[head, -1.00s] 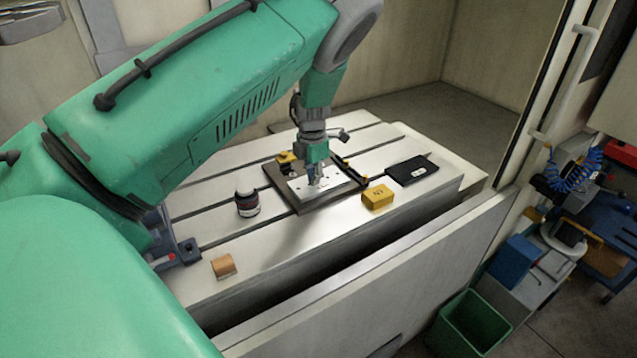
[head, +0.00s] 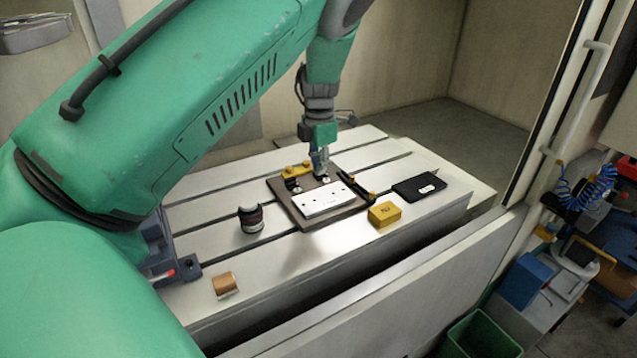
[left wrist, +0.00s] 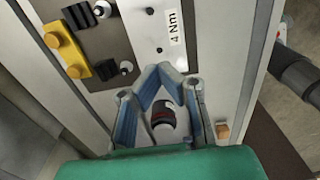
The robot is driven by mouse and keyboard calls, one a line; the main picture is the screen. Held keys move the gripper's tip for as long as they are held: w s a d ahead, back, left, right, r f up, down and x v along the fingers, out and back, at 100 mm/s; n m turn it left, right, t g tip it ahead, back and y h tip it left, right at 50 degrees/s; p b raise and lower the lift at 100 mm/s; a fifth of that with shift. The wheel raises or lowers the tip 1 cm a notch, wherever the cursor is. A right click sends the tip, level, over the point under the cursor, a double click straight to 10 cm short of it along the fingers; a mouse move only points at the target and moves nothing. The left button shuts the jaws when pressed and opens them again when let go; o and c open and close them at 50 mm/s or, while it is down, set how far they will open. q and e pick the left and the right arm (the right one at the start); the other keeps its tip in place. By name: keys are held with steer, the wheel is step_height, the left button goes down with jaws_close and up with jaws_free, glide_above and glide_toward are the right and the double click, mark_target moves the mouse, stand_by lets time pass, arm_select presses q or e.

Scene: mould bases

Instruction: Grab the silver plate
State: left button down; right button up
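The silver plate (head: 324,199) is a bright flat rectangle with small holes and a white label. It lies on a brown base plate (head: 290,208) on the slotted table. In the left wrist view the silver plate (left wrist: 152,40) lies just beyond my fingertips, with its "4 Nm" label showing. My left gripper (head: 321,172) is over the far edge of the base plate, behind the silver plate and apart from it. In the left wrist view my left gripper (left wrist: 158,70) has its fingertips together with nothing between them. My right gripper is not in view.
A yellow clamp (head: 296,170) and a dark bar (head: 357,185) are by the base plate. A yellow block (head: 384,214), black case (head: 419,187), dark jar (head: 251,218) and copper-coloured piece (head: 225,284) stand around it. The table's front is mostly clear.

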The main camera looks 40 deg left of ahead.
arm_select(q)
steer(key=shift+w+d+r, duration=0.2)
steer(key=shift+d+r, duration=0.05)
steer(key=shift+r, duration=0.05)
steer(key=c, duration=2.3)
jaws_free()
steer(key=shift+a, duration=0.1)
steer(key=o, duration=1.8)
steer(key=shift+a+f, duration=0.15)
steer(key=shift+a, duration=0.35)
